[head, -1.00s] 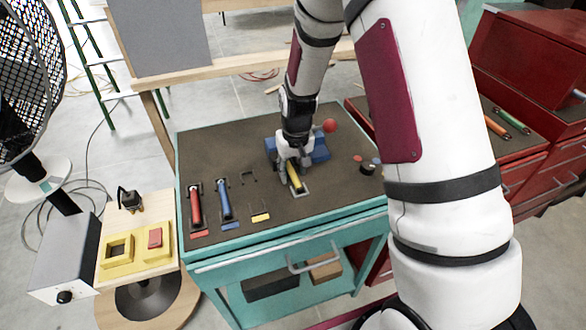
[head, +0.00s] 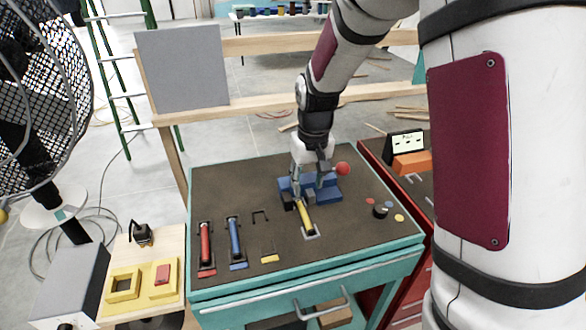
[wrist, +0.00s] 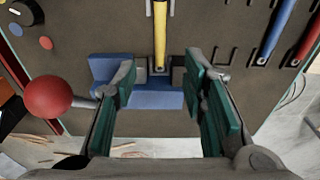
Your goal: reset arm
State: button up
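My gripper (head: 312,178) is above the blue vise-like fixture (head: 328,193) on the workbench. In the wrist view its green-padded fingers (wrist: 165,105) are wide apart with nothing held between them. A yellow-handled tool (head: 306,218) lies at the front of the fixture, its end at the fixture's jaws. It also shows in the wrist view (wrist: 160,35), beyond the fingertips and apart from them. A red ball knob (head: 343,169) sits at the fixture's right side and shows left of the fingers in the wrist view (wrist: 48,95).
The teal workbench (head: 215,282) also holds a red-handled tool (head: 205,243), a blue-handled tool (head: 235,238) and a dark knob (head: 381,211). A wooden stand with yellow blocks (head: 123,287) and a fan (head: 40,85) are at left. A grey panel (head: 182,68) stands behind.

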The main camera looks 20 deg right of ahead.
jog(key=s+r+t, duration=0.2)
jog(key=s+r, duration=1)
jog(key=r, duration=0.3)
jog(key=s+r+t, duration=0.1)
jog(key=s+r, duration=0.3)
jog(key=s, duration=0.9)
jog(key=shift+s+t, duration=0.3)
jog(key=shift+t, duration=0.1)
